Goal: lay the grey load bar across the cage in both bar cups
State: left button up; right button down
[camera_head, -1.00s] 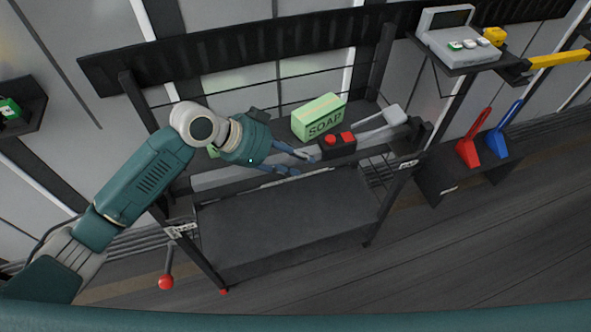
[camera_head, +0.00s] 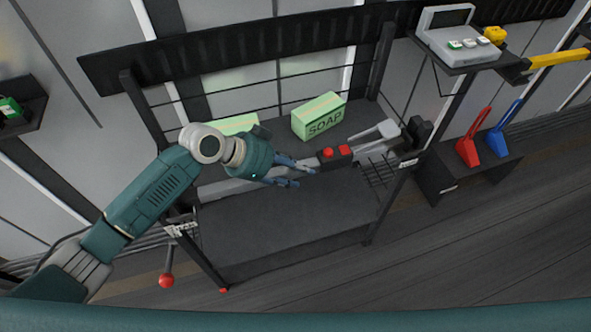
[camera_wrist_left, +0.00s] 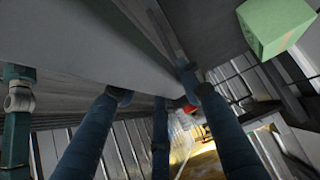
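The grey load bar (camera_head: 226,187) lies lengthwise over the near top side of the dark cage (camera_head: 290,225). Its black middle with red buttons shows just right of my left gripper (camera_head: 306,177). The fingers sit on either side of the bar, apparently closed on it; their contact is partly hidden. In the left wrist view the bar (camera_wrist_left: 85,45) runs between my left fingers (camera_wrist_left: 152,84). The bar's right end is near the right post's black bracket (camera_head: 418,131); its left end is near the left post. I cannot tell whether either end sits in a cup. My right gripper is out of view.
A green SOAP box (camera_head: 319,117) and another green box (camera_head: 236,125) are behind the bar. A grey console (camera_head: 458,40) stands on the right shelf. Red (camera_head: 468,150) and blue (camera_head: 497,144) tools stand right of the cage. Open floor lies at lower right.

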pick_arm(q)
jog(key=shift+o, duration=0.9)
jog(key=shift+r, duration=0.25)
jog(key=b+v, duration=0.1)
jog(key=v, duration=1.1)
jog(key=shift+f, duration=0.1)
